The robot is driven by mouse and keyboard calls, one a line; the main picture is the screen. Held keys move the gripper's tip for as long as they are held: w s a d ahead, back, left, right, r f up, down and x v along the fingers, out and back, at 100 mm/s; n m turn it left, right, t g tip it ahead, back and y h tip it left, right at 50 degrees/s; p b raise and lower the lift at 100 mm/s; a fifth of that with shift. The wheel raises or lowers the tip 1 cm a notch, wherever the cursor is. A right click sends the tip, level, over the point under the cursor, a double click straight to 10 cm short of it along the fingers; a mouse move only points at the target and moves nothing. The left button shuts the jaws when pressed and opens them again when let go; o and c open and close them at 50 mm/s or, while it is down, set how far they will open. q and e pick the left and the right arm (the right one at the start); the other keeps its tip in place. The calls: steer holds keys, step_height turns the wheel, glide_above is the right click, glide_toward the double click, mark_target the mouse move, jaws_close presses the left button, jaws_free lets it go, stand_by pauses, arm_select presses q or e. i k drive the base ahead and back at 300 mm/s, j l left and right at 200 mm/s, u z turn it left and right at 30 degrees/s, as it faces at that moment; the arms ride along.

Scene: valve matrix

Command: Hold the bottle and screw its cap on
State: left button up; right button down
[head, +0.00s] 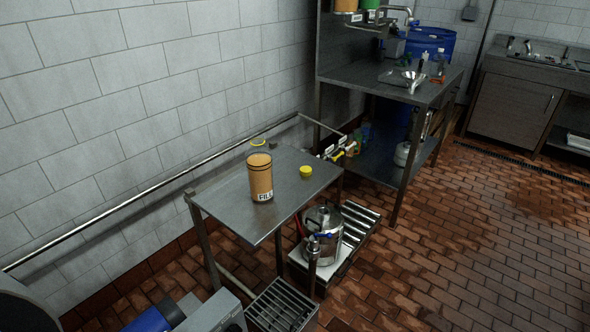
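An orange-brown bottle (261,178) with a white "FILL" label stands upright on a small grey metal table (225,200). Its top looks dark-rimmed; I cannot tell whether it is open. A small yellow cap (305,171) sits on the same table to the right of the bottle, apart from it. Neither of my grippers shows in the head view.
A metal pot (323,222) with a valve stands below the table's right side. A pipe rail (150,207) runs along the tiled wall. A taller workbench (360,78) stands behind right. Brick floor at right is clear.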

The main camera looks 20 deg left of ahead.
mark_target(259, 159)
steer(key=i+l, duration=0.5)
steer(key=i, duration=0.2)
steer(key=i+l, duration=0.5)
steer(key=i, duration=0.2)
steer(key=i+l, duration=1.05)
steer(key=i, duration=0.3)
steer(key=u, duration=2.25)
